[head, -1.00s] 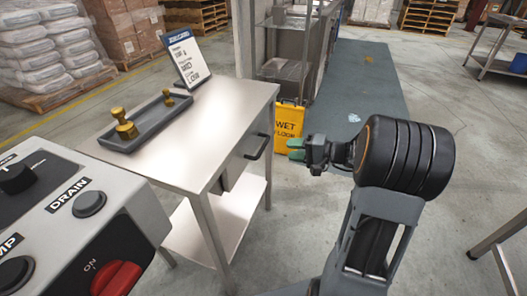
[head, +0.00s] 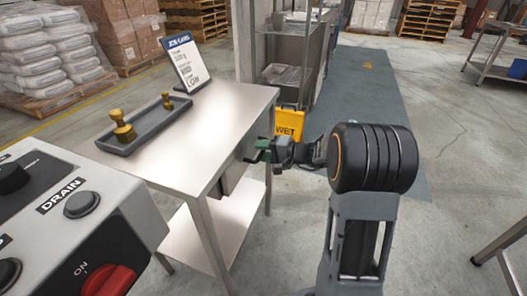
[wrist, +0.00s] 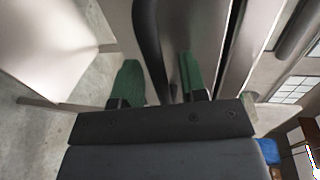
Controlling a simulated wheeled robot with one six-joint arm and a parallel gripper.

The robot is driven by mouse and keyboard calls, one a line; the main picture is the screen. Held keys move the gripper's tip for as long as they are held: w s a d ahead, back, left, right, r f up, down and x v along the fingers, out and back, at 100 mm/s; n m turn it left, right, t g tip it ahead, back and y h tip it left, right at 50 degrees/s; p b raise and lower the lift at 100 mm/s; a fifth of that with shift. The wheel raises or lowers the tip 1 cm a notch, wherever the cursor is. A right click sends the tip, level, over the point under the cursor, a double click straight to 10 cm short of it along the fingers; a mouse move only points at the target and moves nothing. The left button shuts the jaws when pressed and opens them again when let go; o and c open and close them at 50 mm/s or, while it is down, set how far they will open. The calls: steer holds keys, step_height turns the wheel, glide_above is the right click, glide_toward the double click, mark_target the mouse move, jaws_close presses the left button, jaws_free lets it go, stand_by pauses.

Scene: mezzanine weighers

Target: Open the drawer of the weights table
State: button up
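The weights table (head: 218,118) is a steel table with a lower shelf, left of centre in the head view. Its drawer looks shut, and its front faces my gripper. The drawer's dark bar handle (wrist: 150,45) shows in the wrist view; in the head view my gripper mostly hides it. My gripper (head: 262,150) has green fingers and is at the drawer front. In the wrist view, my gripper (wrist: 160,82) is open, with one finger on each side of the handle. A gap shows on both sides, so it is not clamped.
A grey tray (head: 120,147) with brass weights (head: 124,130) and a job card sign (head: 186,62) stand on the tabletop. A control panel (head: 60,235) is at the front left. A yellow wet-floor sign (head: 289,124) stands behind my gripper. Floor at right is mostly clear.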

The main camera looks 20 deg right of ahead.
jaws_close()
steer(key=shift+s, duration=0.1)
stand_by(0.4)
